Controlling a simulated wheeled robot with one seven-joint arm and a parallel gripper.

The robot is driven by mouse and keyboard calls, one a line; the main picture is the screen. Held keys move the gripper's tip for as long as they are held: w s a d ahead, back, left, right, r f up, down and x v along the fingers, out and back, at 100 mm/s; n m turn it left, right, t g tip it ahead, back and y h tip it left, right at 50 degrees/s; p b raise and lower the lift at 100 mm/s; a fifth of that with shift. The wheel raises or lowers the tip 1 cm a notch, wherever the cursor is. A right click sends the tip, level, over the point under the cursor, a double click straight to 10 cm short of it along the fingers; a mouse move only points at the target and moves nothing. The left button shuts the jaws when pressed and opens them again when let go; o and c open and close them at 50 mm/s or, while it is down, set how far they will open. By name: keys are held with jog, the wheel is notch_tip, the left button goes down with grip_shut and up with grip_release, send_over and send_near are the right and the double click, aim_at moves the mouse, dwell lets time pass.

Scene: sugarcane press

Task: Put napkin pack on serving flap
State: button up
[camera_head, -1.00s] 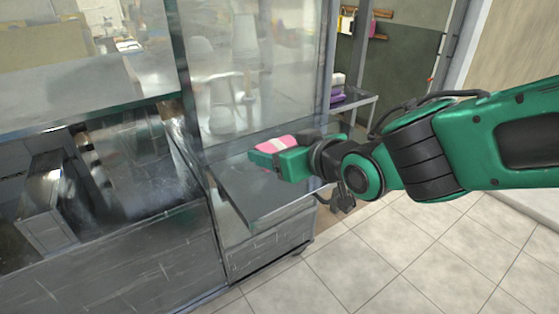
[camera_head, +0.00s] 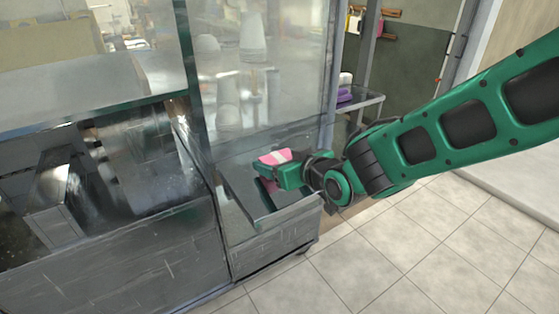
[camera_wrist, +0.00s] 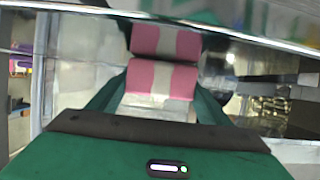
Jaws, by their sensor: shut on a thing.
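The napkin pack (camera_head: 275,157) is pink with a white band. My gripper (camera_head: 277,174) is shut on it and holds it over the serving flap (camera_head: 292,213), a grey metal shelf in front of the glass. In the wrist view the pack (camera_wrist: 148,78) sits between my green fingers (camera_wrist: 160,103), with a matching pink and white shape just beyond it, perhaps its reflection. The pack's underside is hidden, so I cannot tell whether it touches the flap.
A tall glass panel (camera_head: 262,75) stands behind the flap. The metal press counter (camera_head: 130,245) is at left. A side shelf (camera_head: 362,102) with purple and white items is behind at right. The tiled floor (camera_head: 400,260) at right is clear.

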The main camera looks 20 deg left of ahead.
jog(key=o, duration=1.1)
jog(key=shift+f, duration=0.1)
jog(key=v, duration=1.2)
jog(key=shift+r, duration=0.2)
jog(key=shift+w+d, duration=0.1)
